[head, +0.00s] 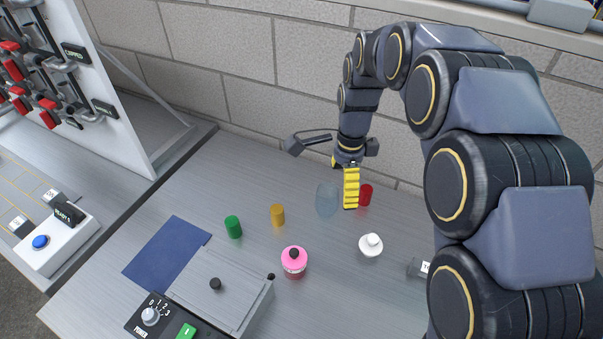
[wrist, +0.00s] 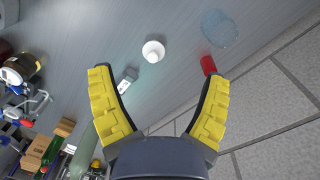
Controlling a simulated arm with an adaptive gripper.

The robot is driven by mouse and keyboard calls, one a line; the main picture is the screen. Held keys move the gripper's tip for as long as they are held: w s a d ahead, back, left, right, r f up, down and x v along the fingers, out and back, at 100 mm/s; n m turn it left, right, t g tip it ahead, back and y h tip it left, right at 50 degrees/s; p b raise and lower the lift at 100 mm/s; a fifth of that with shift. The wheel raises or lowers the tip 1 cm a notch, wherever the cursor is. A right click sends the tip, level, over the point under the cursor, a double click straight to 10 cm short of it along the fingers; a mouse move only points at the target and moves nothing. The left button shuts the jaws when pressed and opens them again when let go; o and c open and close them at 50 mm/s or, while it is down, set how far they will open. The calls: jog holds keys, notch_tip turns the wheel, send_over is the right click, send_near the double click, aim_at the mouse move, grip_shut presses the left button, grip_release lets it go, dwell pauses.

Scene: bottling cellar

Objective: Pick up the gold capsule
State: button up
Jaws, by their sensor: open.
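The gold capsule (head: 278,215) is a small orange-gold cylinder standing upright on the grey metal bench in the head view. It stands between a green capsule (head: 233,227) and a clear glass (head: 327,200). It does not show in the wrist view. My gripper (head: 350,206) has yellow ribbed fingers and is to the right of the gold capsule, apart from it, with the glass between them in the picture. In the wrist view my gripper (wrist: 159,75) is open, with nothing held between its fingers. A red capsule (head: 366,195) is close beside my gripper and also shows near the right fingertip (wrist: 208,65).
A white stoppered item (head: 371,245) and a pink bottle (head: 294,262) stand toward the front. A small labelled block (head: 418,269) is at right. A blue mat (head: 167,253) and a lidded box with a power knob (head: 220,290) are at left front. A block wall (head: 240,100) runs behind.

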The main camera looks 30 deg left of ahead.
jog(key=w+a+f+m, duration=0.2)
jog(key=a+f+m, duration=0.1)
jog(key=a+f, duration=0.35)
jog(key=m, duration=0.3)
send_over(277, 209)
jog(key=shift+t, duration=0.3)
notch_tip(277, 209, down, 7)
jog(key=shift+w+f, duration=0.1)
notch_tip(277, 209, down, 8)
jog(key=shift+r, duration=0.1)
jog(key=c, duration=0.8)
